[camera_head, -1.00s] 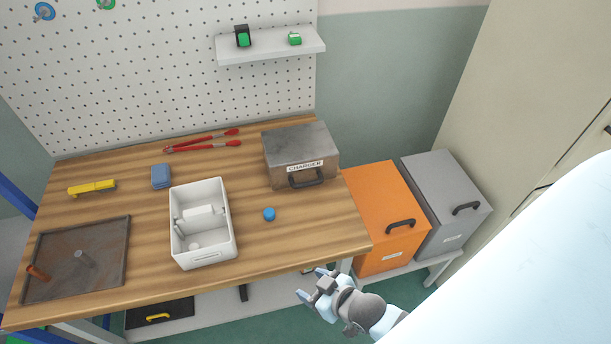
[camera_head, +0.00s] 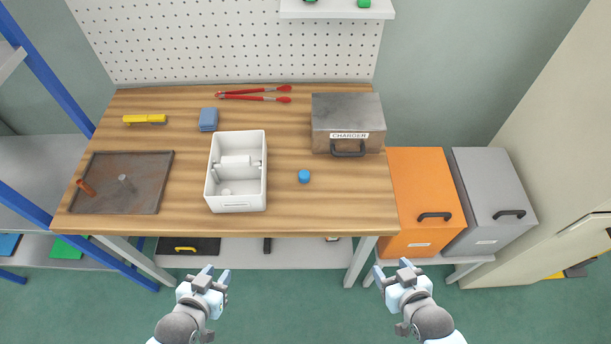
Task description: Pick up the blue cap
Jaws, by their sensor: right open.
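The blue cap (camera_head: 304,176) is small and round. It stands on the wooden table (camera_head: 330,215), between the white box and the metal charger box. My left gripper (camera_head: 217,274) is in front of the table's front edge, left of the cap, with its fingers apart and nothing between them. My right gripper (camera_head: 392,271) is also in front of the table, to the right of the cap, open and empty. Both grippers are apart from the cap.
A white box (camera_head: 213,188) holding white parts stands left of the cap. The charger box (camera_head: 348,113) stands behind it. A dark tray (camera_head: 120,200), a yellow tool (camera_head: 145,119), a blue block (camera_head: 208,119) and red-handled tools (camera_head: 255,95) lie around. Orange (camera_head: 425,190) and grey (camera_head: 492,190) boxes stand right.

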